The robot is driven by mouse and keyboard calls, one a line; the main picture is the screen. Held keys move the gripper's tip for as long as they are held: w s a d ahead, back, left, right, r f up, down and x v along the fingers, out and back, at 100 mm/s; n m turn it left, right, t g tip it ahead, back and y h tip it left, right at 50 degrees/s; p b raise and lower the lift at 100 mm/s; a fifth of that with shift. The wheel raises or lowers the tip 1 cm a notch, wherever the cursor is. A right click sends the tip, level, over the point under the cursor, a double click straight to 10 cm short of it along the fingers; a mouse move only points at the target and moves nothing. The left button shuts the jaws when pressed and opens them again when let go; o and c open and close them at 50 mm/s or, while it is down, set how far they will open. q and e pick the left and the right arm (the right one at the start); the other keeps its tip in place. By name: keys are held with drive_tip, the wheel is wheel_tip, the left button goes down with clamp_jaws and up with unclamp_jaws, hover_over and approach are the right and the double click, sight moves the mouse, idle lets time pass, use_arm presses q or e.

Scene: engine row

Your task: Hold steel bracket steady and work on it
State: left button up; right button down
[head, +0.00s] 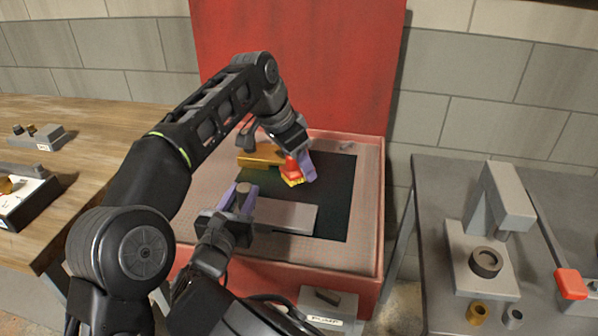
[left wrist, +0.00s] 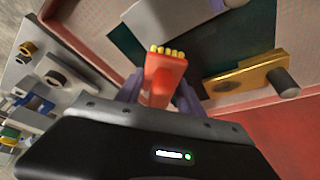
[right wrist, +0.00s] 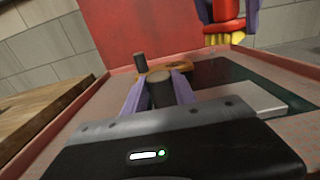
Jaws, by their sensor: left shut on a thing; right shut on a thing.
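The steel bracket (head: 287,216) is a flat grey plate with an upright grey post (right wrist: 161,92) at its left end in the head view. It lies in the red-rimmed basin (head: 366,200). My right gripper (head: 240,199) is shut on that post. My left gripper (head: 300,168) is shut on a red brush (left wrist: 166,80) with yellow bristles (left wrist: 167,50). The bristles are above the dark basin floor, behind the bracket and apart from it. A brass bracket (left wrist: 245,78) with a grey post (left wrist: 282,80) lies farther back in the basin, partly behind my left gripper in the head view.
A tall red panel (head: 300,60) rises behind the basin. A box marked PUMP (head: 325,302) is at its front. A wooden bench (head: 95,125) stands left. A grey bench (head: 440,180) with a press (head: 505,200) stands right. The basin's right part is clear.

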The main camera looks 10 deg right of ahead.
drive_tip(key=c, duration=0.9)
unclamp_jaws()
drive_tip(key=v, duration=0.7)
drive_tip(key=shift+s, duration=0.25)
drive_tip(key=shift+a, duration=0.1)
